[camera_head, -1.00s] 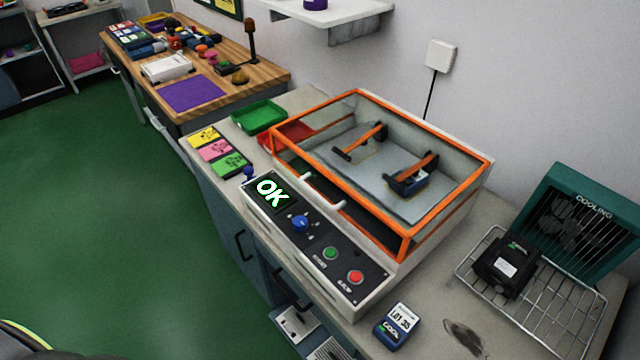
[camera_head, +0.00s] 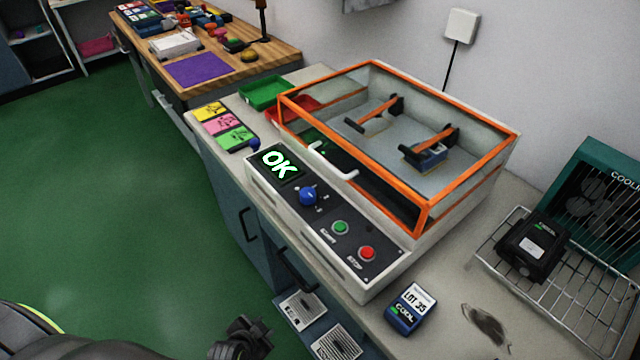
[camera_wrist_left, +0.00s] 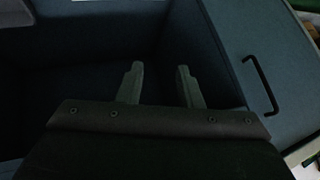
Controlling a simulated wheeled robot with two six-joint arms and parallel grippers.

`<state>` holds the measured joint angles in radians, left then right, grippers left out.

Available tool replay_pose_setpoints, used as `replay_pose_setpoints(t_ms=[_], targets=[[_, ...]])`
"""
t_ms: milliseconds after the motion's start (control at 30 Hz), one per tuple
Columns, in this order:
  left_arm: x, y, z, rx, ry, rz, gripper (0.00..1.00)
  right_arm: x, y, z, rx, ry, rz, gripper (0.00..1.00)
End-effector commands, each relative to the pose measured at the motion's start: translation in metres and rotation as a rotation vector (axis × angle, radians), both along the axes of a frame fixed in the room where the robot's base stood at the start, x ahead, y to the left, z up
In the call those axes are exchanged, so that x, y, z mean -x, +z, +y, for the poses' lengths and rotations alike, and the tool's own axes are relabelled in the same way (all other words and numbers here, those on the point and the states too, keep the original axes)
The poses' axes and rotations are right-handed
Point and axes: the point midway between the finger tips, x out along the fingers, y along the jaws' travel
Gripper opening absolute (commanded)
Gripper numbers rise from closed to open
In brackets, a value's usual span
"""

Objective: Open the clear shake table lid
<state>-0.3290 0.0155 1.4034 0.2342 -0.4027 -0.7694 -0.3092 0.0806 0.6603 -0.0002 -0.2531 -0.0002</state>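The clear shake table lid (camera_head: 437,209) has an orange frame and a white handle (camera_head: 332,162) on its front edge. It is closed over the shake table (camera_head: 330,225), whose panel screen reads OK. Through the lid I see a dark-blue block held under an orange-and-black clamp, and a second clamp beside it. My left gripper (camera_head: 243,338) is low at the bottom edge of the head view, below the bench and far from the handle. In the left wrist view, its two fingers (camera_wrist_left: 160,85) stand apart with nothing between them. My right gripper is in neither view.
A blue-and-white LOT 35 box (camera_head: 410,309) sits on the bench right of the panel. A wire rack (camera_head: 560,310) holds a black device (camera_head: 533,245) before the teal cooling fan (camera_head: 600,195). Green (camera_head: 265,92) and red trays lie behind left. Cabinet handles project below the bench.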

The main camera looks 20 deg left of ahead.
Motion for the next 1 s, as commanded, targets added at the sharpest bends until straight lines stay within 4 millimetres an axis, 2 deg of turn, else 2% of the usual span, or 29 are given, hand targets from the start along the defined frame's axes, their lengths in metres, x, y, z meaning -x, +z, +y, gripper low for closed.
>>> replay_pose_setpoints(t_ms=[33, 200, 433, 600, 800, 900, 1000], targets=[[-0.016, 0.009, -0.004, -0.017, -0.035, -0.053, 0.32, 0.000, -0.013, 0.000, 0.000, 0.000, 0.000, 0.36], [-0.057, 0.067, -0.016, -0.103, -0.165, -0.226, 0.32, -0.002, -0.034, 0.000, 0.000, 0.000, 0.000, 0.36], [-0.088, 0.153, -0.030, -0.260, -0.318, -0.468, 0.32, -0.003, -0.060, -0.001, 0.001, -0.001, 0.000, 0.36], [-0.094, 0.226, -0.040, -0.425, -0.413, -0.673, 0.32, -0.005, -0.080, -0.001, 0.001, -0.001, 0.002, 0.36], [-0.082, 0.313, -0.049, -0.684, -0.481, -0.919, 0.32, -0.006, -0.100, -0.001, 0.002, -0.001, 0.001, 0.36], [-0.072, 0.343, -0.051, -0.788, -0.490, -0.999, 0.32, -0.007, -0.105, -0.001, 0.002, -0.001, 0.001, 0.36], [-0.066, 0.361, -0.053, -0.855, -0.492, -1.046, 0.32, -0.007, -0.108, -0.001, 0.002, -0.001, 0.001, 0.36]])
